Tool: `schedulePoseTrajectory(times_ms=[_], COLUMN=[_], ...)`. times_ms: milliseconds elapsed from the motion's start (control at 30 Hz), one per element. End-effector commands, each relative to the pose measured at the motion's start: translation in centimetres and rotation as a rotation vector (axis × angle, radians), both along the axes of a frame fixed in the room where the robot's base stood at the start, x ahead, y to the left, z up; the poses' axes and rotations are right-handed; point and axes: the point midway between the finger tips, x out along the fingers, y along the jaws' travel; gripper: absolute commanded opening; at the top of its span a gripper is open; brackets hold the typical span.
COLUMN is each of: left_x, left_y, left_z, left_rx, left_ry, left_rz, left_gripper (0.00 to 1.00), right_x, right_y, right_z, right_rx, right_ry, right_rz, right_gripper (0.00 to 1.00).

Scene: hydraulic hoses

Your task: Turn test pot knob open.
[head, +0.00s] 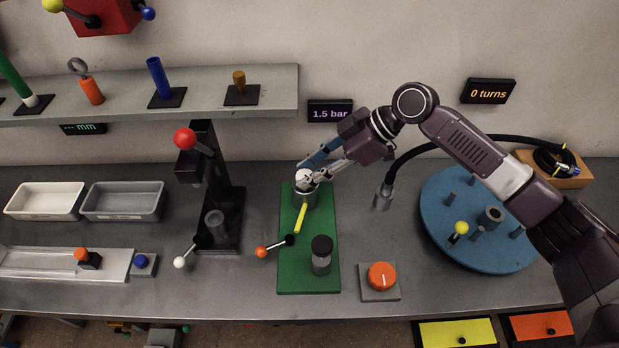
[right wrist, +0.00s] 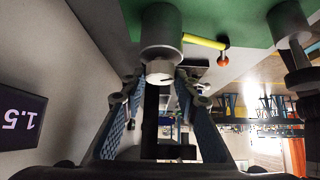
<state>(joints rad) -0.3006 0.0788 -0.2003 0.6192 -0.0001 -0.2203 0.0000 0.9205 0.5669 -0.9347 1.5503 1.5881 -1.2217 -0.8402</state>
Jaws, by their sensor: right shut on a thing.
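A grey cylindrical pot (head: 309,195) stands at the back of a green board (head: 308,271), with a white knob (head: 303,175) at its top. In the right wrist view the pot (right wrist: 160,25) is overhead, with the white knob (right wrist: 159,72) between the fingertips. My right gripper (head: 312,174) reaches in from the right and is shut on the white knob; the fingers (right wrist: 158,85) partly hide it. A yellow bar (head: 301,217) extends forward from the pot. My left gripper is out of view.
A black-capped clear cylinder (head: 321,255) stands at the board's front. An orange knob on a grey block (head: 381,277) is to its right. A black press (head: 215,190) is at left, a blue turntable (head: 478,220) at right. A wall display (head: 330,111) reads 1.5 bar.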

Motion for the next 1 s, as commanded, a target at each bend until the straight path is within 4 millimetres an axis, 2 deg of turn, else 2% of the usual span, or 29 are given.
schedulePoseTrajectory(times_ms=[33, 100, 500, 800, 1000], left_x=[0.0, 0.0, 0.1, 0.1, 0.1], left_y=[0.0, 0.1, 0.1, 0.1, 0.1], left_z=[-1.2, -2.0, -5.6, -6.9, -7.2], left_rx=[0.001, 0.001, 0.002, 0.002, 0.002], left_ry=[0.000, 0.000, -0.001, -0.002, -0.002], left_rz=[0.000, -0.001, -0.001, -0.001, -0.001], left_gripper=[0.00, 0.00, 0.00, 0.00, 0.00], right_x=[0.3, 0.3, 0.6, 0.7, 0.7], right_y=[0.1, 0.2, 0.3, 0.3, 0.2], right_z=[-0.4, -0.4, -0.2, -0.1, -0.1], right_rx=[0.004, 0.004, 0.003, 0.001, -0.001], right_ry=[-0.002, -0.002, -0.004, -0.004, -0.003], right_rz=[0.043, 0.111, 0.444, 0.584, 0.619], right_gripper=[0.04, 0.04, 0.04, 0.04, 0.04])
